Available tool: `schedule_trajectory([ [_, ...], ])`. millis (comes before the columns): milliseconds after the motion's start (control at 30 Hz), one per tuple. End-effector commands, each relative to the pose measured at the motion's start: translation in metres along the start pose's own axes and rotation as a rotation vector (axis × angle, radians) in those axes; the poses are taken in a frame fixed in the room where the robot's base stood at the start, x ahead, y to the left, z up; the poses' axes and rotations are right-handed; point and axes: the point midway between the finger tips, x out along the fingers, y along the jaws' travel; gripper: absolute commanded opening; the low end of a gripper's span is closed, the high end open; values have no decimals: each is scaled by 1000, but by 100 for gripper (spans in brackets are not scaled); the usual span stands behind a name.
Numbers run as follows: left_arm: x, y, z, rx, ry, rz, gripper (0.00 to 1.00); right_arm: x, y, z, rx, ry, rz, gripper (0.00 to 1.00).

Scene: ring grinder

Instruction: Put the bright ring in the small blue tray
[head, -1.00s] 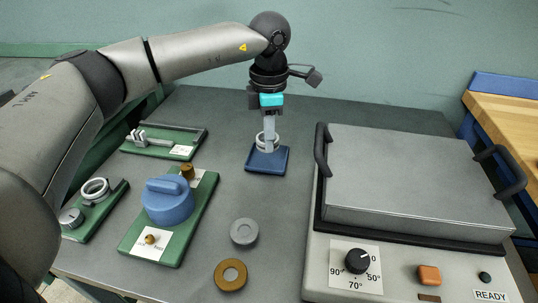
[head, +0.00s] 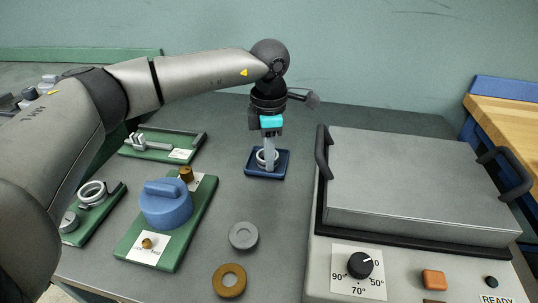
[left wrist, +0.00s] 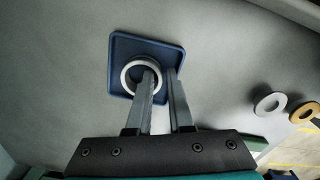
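The bright ring (head: 261,158) lies flat in the small blue tray (head: 284,160) on the table. The left wrist view also shows the ring (left wrist: 129,78) inside the rim of the tray (left wrist: 120,48). My left gripper (head: 270,160) points down over the tray with its fingertips low at the ring. In the left wrist view the fingers (left wrist: 161,76) stand apart, one over the ring's opening and the other outside its right edge, with a gap showing beside the ring. Part of the ring is hidden behind the fingers. My right gripper does not show.
A large grey machine with a dial (head: 352,264) stands on the right. A green board with a blue knob (head: 166,205), a green fixture (head: 155,143) and another holding a pale ring (head: 92,193) are on the left. Grey (head: 244,236) and brown (head: 229,281) rings lie in front.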

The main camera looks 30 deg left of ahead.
Motion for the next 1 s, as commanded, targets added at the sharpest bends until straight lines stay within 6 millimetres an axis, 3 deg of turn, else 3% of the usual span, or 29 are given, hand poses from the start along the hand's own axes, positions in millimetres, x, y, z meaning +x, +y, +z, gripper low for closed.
schedule_trajectory([
  [133, 0, 0, 0, 0, 0, -1, 36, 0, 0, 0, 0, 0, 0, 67],
  [467, -4, -2, 0, 3, 1, -5, 36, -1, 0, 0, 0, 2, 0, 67],
  [1000, -70, 0, 1, 2, -1, -1, 36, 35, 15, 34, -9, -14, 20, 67],
])
